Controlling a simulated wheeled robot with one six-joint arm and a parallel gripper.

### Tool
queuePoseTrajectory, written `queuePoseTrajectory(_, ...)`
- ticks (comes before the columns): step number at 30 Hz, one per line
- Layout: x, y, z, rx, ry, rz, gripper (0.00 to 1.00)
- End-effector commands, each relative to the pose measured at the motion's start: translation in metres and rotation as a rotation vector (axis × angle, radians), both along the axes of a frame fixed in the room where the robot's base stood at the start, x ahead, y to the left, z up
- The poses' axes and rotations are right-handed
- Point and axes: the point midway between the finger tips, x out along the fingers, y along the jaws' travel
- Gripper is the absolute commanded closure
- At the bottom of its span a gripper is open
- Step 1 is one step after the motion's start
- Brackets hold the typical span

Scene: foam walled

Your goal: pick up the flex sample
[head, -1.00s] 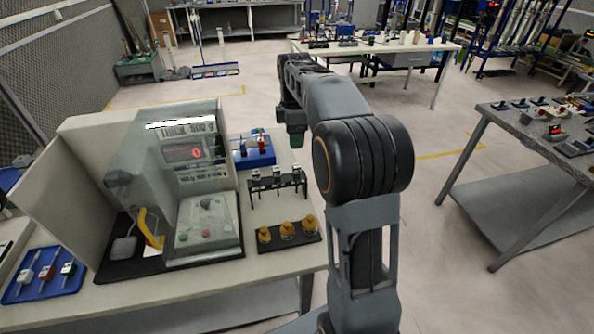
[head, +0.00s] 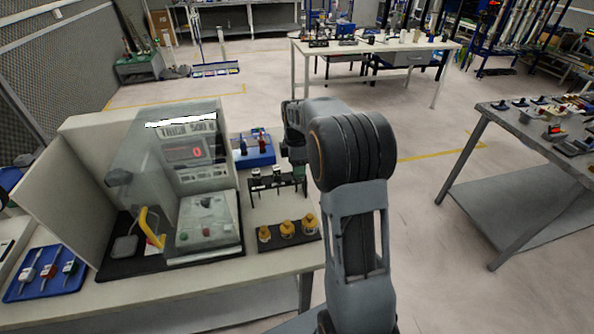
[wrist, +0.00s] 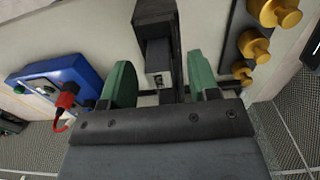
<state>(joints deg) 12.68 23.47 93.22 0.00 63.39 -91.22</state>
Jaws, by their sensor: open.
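A black rack (head: 278,186) on the bench holds three small dark-and-pale pieces; which one is the flex sample cannot be told from any readable label. In the wrist view, a dark block with a pale square face (wrist: 158,65) shows between the fingers of my gripper (wrist: 160,82). The green fingertips stand apart, one on each side of the block, with gaps visible. In the head view, my gripper (head: 297,160) hangs at the right end of the rack, partly hidden by my arm.
A testing machine (head: 200,205) with a clear shield stands left of the rack. A black strip (head: 285,238) with gold knobs lies in front.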

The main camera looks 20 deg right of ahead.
Motion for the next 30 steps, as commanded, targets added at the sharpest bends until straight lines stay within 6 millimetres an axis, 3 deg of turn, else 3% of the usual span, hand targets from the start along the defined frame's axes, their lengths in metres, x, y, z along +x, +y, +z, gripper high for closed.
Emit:
queuePoseTrajectory(6,0.000,0.000,-0.018,0.000,0.000,0.000,0.45)
queuePoseTrajectory(14,0.000,0.000,-0.020,0.000,-0.001,0.000,0.45)
queuePoseTrajectory(30,0.000,0.000,-0.020,0.000,-0.001,0.000,0.96)
